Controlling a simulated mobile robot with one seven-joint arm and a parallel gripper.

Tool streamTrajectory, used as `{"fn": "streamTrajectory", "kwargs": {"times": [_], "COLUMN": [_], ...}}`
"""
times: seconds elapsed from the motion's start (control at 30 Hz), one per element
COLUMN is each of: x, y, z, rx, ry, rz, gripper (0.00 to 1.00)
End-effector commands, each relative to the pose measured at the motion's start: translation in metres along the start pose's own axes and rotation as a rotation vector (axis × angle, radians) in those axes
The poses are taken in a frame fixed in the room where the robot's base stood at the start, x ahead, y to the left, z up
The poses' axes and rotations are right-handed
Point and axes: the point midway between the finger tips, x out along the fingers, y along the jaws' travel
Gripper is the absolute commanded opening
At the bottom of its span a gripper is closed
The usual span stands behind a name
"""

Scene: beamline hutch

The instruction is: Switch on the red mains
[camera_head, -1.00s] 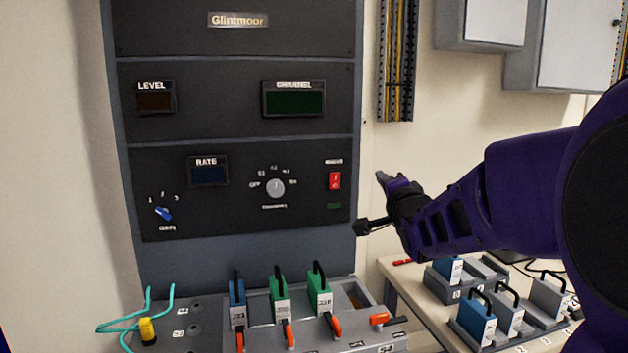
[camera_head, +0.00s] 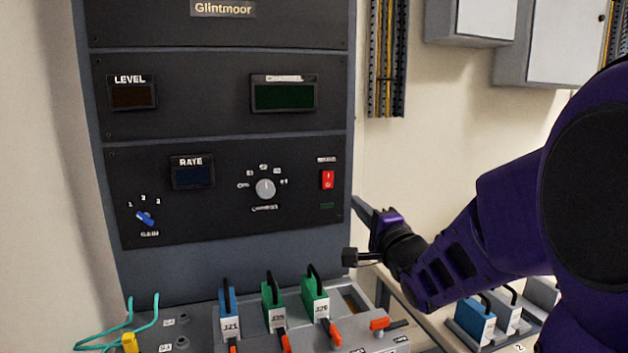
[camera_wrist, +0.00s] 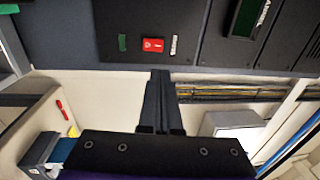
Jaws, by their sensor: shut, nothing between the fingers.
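The red mains switch (camera_head: 327,180) is a rocker on the right side of the lowest black panel of the rack, with a small dark green indicator (camera_head: 327,206) below it. It also shows in the wrist view (camera_wrist: 153,45), above and just left of my fingertips. My gripper (camera_head: 357,206) is to the right of the rack, a little lower than the switch and apart from it. In the wrist view its two dark fingers (camera_wrist: 159,76) are pressed together with nothing between them. The displays on the rack look dark.
A table (camera_head: 430,322) with more modules stands at right. A cable duct (camera_head: 386,60) runs down the wall. Teal cables (camera_head: 120,331) lie at left.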

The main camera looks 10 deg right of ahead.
Motion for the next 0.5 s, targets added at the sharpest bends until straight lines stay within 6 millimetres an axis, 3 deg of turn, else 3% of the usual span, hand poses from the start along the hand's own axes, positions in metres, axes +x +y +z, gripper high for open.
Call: {"fn": "streamTrajectory", "kwargs": {"times": [0.23, 0.5], "x": [0.015, 0.07], "y": [0.0, 0.001], "z": [0.0, 0.0], "rx": [-0.001, 0.001], "ry": [-0.001, -0.001], "rz": [-0.001, -0.001], "gripper": [0.0, 0.0]}}
